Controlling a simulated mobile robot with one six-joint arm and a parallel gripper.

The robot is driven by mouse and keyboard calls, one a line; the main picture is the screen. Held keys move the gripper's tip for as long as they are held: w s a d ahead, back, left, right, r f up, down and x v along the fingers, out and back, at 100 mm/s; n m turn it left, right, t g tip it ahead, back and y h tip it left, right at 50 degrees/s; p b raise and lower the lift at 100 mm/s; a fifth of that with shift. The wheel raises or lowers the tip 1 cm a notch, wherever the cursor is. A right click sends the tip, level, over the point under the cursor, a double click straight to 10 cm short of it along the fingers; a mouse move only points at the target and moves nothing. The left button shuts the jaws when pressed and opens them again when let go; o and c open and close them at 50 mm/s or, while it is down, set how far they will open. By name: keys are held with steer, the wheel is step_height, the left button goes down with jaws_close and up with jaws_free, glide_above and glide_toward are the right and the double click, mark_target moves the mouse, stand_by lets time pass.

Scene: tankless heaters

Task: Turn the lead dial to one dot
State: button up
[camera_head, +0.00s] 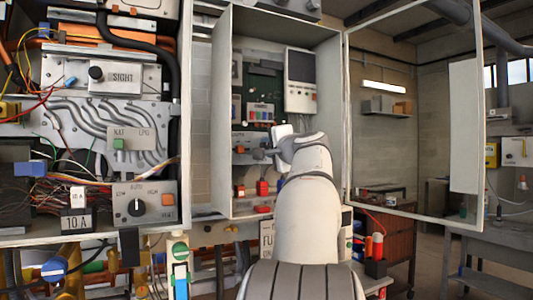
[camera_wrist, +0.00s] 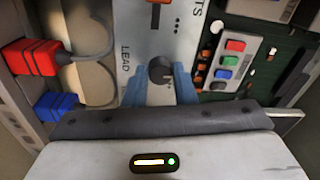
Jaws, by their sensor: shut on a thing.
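The lead dial (camera_wrist: 160,71) is a dark round knob on a light grey panel (camera_wrist: 135,45) in the wrist view, beside the printed word LEAD. My gripper (camera_wrist: 160,78) has its two blue fingers on either side of the dial and is shut on it. The dial's pointer is hard to read, and the fingers hide part of the markings around it.
The cabinet (camera_head: 222,120) has side walls close to my arm, and its door (camera_head: 415,214) stands open at right. Red (camera_wrist: 32,57) and blue (camera_wrist: 57,107) connectors with grey cables sit left of the panel. A block of coloured buttons (camera_wrist: 230,62) sits at right.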

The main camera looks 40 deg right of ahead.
steer(key=shift+r, duration=0.25)
steer(key=o, duration=0.6)
steer(key=shift+o, duration=0.5)
steer(key=shift+w+f, duration=0.1)
steer(key=shift+w, duration=0.05)
steer(key=o, duration=0.3)
steer(key=shift+f, duration=0.1)
steer(key=b+v, duration=0.1)
steer(key=v, duration=0.6)
steer(key=shift+s+b, duration=0.35)
steer(key=shift+s, duration=0.05)
steer(key=shift+a, duration=0.1)
